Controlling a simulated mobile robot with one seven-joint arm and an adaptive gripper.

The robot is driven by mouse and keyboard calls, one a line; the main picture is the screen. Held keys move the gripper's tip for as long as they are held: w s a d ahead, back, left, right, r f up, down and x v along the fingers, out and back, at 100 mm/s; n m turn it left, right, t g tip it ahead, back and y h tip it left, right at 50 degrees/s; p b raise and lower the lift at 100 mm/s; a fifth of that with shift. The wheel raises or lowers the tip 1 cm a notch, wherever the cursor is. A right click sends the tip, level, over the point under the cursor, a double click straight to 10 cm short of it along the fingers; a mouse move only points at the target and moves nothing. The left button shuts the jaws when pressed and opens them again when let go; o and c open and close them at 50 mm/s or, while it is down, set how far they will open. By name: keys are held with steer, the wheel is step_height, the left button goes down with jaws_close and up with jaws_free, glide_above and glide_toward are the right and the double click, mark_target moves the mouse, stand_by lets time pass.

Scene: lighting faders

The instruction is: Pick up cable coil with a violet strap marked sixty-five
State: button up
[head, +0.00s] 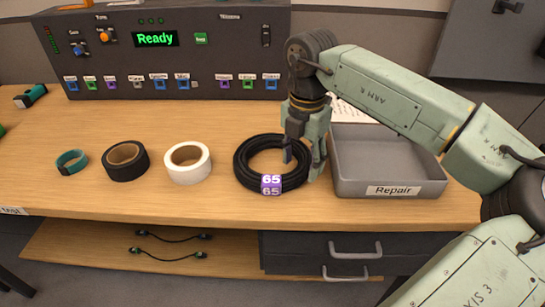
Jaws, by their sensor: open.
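The black cable coil (243,168) lies flat on the wooden table, right of the white tape roll. Its violet strap (271,184) faces the front edge and reads 65. My gripper (302,165) points down at the coil's right side, open. One finger shows over the coil's central hole and the other shows just outside its right rim. The coil's right side is partly hidden between the fingers. I cannot tell whether either finger touches it.
A grey tray (393,188) labelled Repair stands close right of my gripper. A white tape roll (188,173), a black tape roll (126,169) and a small teal ring (71,162) lie left. A control console (165,50) reading Ready stands behind.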

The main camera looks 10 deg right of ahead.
steer(key=shift+f, duration=1.35)
steer(key=shift+c, duration=0.3)
jaws_close()
steer(key=shift+w, duration=0.1)
